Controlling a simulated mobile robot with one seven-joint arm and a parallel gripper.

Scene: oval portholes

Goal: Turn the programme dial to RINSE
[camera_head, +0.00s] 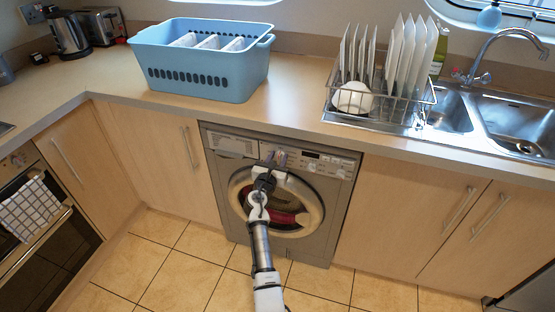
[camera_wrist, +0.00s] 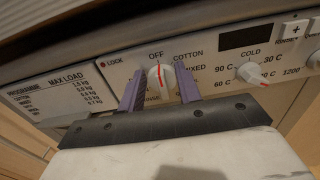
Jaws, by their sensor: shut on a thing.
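The programme dial (camera_wrist: 161,77) is a white round knob with a red pointer line on the washing machine's grey control panel (camera_wrist: 83,88). In the wrist view its red line stands nearly upright, its upper end towards OFF. COTTON and MIXED are printed to its right; lettering at its lower left, seemingly RINSE, is partly hidden. My gripper (camera_wrist: 160,83) is shut on the dial, one purple finger on each side. In the head view my gripper (camera_head: 275,158) reaches the top of the washing machine (camera_head: 337,190) and hides the dial.
A second knob (camera_wrist: 251,73) with temperature marks sits to the right, a dark display (camera_wrist: 246,37) above it. The worktop (camera_head: 290,75) overhangs the machine. A blue basket (camera_head: 200,75) and a dish rack (camera_head: 415,108) stand on it. The tiled floor (camera_head: 185,262) is clear.

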